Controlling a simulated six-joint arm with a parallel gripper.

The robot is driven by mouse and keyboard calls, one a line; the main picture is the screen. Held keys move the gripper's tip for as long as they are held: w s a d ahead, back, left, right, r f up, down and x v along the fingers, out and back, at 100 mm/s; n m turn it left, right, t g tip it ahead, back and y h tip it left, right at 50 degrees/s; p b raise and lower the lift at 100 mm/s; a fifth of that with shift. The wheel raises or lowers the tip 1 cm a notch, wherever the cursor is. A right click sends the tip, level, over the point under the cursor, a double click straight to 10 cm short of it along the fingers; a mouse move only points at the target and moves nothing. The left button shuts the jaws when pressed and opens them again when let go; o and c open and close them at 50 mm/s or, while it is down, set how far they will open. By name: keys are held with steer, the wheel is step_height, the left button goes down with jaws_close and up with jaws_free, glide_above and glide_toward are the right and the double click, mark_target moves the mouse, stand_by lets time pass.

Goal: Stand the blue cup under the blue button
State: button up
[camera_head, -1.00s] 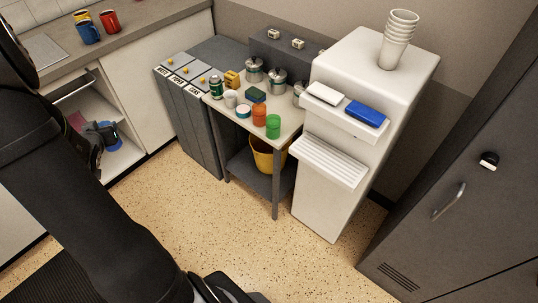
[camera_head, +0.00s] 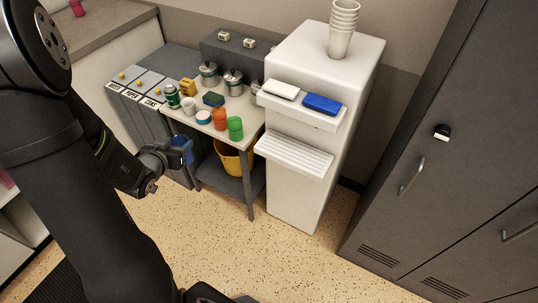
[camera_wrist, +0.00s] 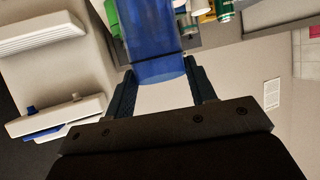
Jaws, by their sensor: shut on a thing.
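My gripper (camera_head: 172,153) is shut on the blue cup (camera_head: 182,149), left of the small table in the head view. In the wrist view the blue cup (camera_wrist: 153,45) sits between the two dark fingers, and its far end runs out of the picture. The blue button (camera_head: 322,104) is on the front ledge of the white dispenser (camera_head: 318,72), to the right of a white button (camera_head: 281,90). Below the buttons is a ribbed white shelf (camera_head: 292,155), which looks empty. The cup is apart from the dispenser, to its left.
The small table (camera_head: 248,112) beside the dispenser holds cans, jars and a green cup (camera_head: 235,128). A yellow bucket (camera_head: 235,160) stands on its lower shelf. Grey bins (camera_head: 150,115) stand to the left, dark lockers (camera_head: 440,150) to the right. The floor in front is clear.

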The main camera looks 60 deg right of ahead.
steer(key=s+d+f+m+g, duration=0.1)
steer(key=s+d+m+g, duration=0.3)
steer(key=s, duration=0.9)
steer(key=s+d+f+m+g, duration=0.1)
steer(key=s+d+m+g, duration=0.25)
steer(key=s, duration=1.05)
steer(key=shift+g, duration=0.35)
steer(key=shift+s+d+f, duration=0.6)
steer(key=shift+s+d, duration=0.25)
steer(key=shift+d, duration=1.95)
steer(key=shift+s+d+f, duration=0.65)
steer(key=shift+s+d, duration=0.2)
steer(key=shift+d, duration=2)
steer(key=shift+s+d+f, duration=0.6)
steer(key=shift+s+d, duration=0.25)
steer(key=shift+d, duration=1.95)
steer(key=o, duration=1.2)
steer(key=shift+f, duration=0.15)
steer(key=shift+w+a+r, duration=0.1)
steer(key=shift+r, duration=0.15)
steer(key=v, duration=1.1)
steer(key=shift+a+f, duration=0.1)
steer(key=shift+a, duration=0.4)
